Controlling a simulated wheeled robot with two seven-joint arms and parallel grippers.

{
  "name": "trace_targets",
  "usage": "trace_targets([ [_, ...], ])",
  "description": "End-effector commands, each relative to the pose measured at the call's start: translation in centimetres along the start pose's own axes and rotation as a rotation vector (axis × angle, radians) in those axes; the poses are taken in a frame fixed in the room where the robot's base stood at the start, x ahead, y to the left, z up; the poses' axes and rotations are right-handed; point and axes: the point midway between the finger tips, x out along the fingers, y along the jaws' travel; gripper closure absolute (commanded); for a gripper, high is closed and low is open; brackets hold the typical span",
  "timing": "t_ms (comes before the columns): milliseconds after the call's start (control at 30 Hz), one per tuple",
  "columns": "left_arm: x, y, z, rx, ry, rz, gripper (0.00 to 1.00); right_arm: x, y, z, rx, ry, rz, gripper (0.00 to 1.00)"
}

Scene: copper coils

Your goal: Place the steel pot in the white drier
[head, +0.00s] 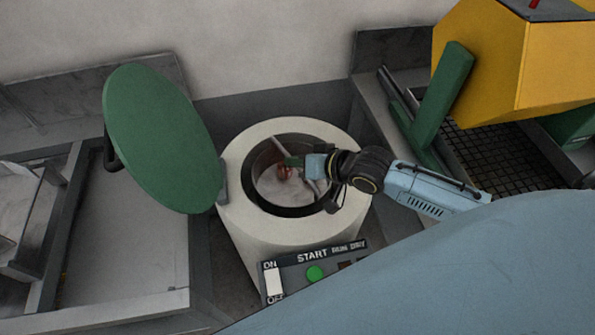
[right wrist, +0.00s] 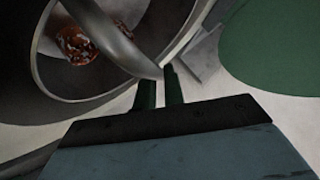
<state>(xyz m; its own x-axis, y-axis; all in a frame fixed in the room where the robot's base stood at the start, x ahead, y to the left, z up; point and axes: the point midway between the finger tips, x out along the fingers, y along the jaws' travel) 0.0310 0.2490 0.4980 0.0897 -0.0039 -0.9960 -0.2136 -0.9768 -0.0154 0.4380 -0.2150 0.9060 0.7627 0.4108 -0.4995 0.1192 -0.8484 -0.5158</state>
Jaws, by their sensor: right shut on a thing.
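The white drier (head: 245,165) stands in the middle of the head view, its green lid (head: 160,135) raised at the left. The steel pot (head: 265,190) is within the outline of the drier's round opening. I cannot tell how deep it sits or whether it touches the bottom. Reddish copper coils (head: 284,173) lie inside the pot. My right gripper (head: 292,161) reaches in from the right and is shut on the pot's arched handle. In the right wrist view, the green fingers (right wrist: 160,82) meet the handle (right wrist: 118,38), with coils (right wrist: 85,48) behind. My left gripper is out of view.
A control panel (head: 315,268) with a green button and an ON/OFF switch is at the drier's front. A yellow drum (head: 505,65) stands over a dark grate at the right. A grey bench (head: 130,265) fills the left. A wall rises behind.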

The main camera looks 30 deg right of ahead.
Motion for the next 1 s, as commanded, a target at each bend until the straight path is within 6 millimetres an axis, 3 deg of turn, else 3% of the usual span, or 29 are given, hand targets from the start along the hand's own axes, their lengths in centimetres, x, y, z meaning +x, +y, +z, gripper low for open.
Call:
trace_targets([
  [233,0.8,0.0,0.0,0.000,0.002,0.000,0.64,1.6,1.6,2.2,-0.002,0.002,-0.001,1.00],
  [1000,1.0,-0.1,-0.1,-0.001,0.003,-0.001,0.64,2.3,2.3,3.2,-0.002,-0.001,0.000,1.00],
])
